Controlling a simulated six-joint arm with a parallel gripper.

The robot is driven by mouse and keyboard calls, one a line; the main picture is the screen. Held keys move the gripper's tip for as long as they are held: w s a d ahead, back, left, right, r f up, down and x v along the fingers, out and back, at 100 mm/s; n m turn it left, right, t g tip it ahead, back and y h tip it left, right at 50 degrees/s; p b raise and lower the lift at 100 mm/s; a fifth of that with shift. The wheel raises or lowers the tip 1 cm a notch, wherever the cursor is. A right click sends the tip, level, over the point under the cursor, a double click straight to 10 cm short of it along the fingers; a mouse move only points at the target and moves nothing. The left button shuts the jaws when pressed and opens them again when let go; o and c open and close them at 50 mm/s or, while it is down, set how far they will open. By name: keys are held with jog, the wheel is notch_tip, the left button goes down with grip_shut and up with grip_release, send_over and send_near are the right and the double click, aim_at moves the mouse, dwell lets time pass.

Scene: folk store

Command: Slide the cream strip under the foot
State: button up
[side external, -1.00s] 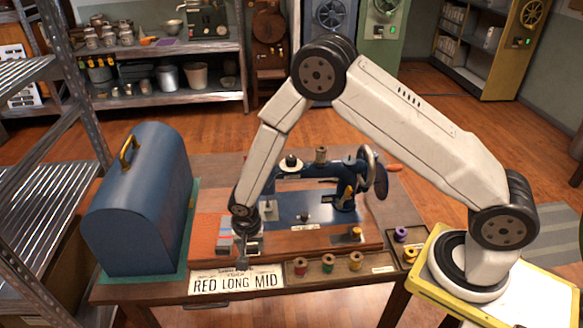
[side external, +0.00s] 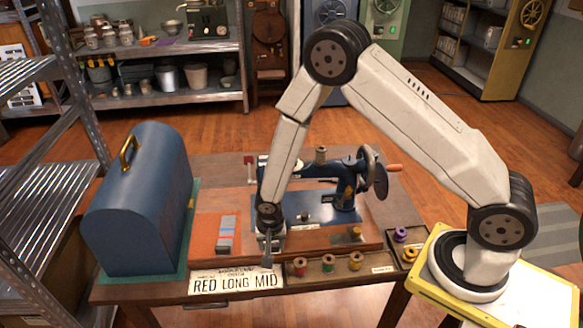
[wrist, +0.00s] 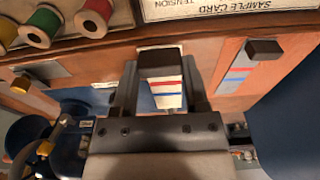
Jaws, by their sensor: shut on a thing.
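In the wrist view, the cream strip (wrist: 168,97), with red and blue lines across it and a dark block (wrist: 160,63) at its end, sits between the fingers of my gripper (wrist: 161,75). My gripper is shut on it. In the side view, my gripper (side external: 269,252) is low at the front edge of the wooden machine base, and the strip cannot be made out there. The blue sewing machine (side external: 312,207) stands behind and to the right. Its foot is hidden behind my arm in the side view and cannot be made out in the wrist view.
A red-handled handwheel (side external: 376,183) is at the right.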

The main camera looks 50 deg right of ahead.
aim_at(272, 250)
jog(key=shift+f, duration=0.15)
jog(key=shift+w+d+f, duration=0.1)
jog(key=shift+f, duration=0.7)
jog(key=shift+w+d+f, duration=0.1)
jog(key=shift+f, duration=0.7)
jog(key=shift+w+d+f, duration=0.1)
jog(key=shift+w+d, duration=1.95)
dwell(1.0)
jog(key=shift+f, duration=0.1)
dwell(0.4)
jog(key=o, duration=1.1)
jog(key=shift+c, duration=0.2)
jog(key=shift+s+a+r, duration=0.1)
jog(key=shift+r, duration=1.2)
jog(key=shift+s+a+r, duration=0.15)
jog(key=shift+r, duration=1.15)
jog(key=shift+s+a+r, duration=0.1)
jog(key=shift+r, duration=1.2)
